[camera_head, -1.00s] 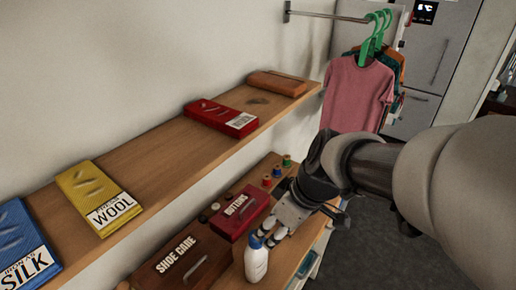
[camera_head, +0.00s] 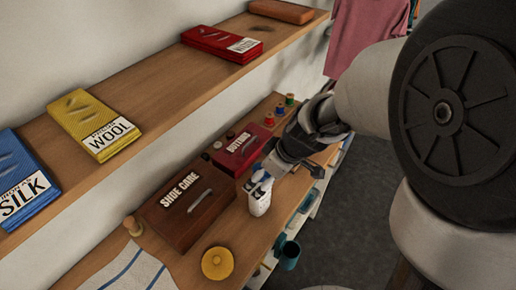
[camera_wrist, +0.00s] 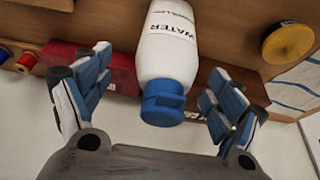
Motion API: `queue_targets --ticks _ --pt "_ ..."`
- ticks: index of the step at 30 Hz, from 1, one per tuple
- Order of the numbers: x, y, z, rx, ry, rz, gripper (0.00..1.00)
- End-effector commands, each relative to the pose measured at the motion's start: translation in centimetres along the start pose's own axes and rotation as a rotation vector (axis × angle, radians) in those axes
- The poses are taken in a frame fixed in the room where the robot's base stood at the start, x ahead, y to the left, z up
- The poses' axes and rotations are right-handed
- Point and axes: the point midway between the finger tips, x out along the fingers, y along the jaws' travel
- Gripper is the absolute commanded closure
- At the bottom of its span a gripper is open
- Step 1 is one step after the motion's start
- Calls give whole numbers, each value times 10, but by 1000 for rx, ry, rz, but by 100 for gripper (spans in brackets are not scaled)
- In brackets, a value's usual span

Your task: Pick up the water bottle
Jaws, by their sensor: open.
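The water bottle (camera_head: 259,201) is white with a blue cap and stands on the lower wooden shelf, in front of the shoe care box. In the wrist view the bottle (camera_wrist: 168,45) reads "WATER", its blue cap toward me. My gripper (camera_head: 262,178) is at the top of the bottle in the head view, partly covering the cap. In the wrist view my gripper (camera_wrist: 155,95) is open, with one finger on each side of the bottle's cap and a gap on both sides. The fingers do not appear to touch the bottle.
A brown shoe care box (camera_head: 187,207) and a red buttons box (camera_head: 243,150) stand close behind the bottle. A yellow round object (camera_head: 217,263) lies at the front. Teal cups (camera_head: 289,255) are below the edge.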

Motion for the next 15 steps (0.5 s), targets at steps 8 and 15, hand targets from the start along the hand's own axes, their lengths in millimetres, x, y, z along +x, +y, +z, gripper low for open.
queue_targets --ticks 8,15 --pt "41 -8 9 0 -3 -3 14" --pt "50 -7 8 0 -1 0 14"
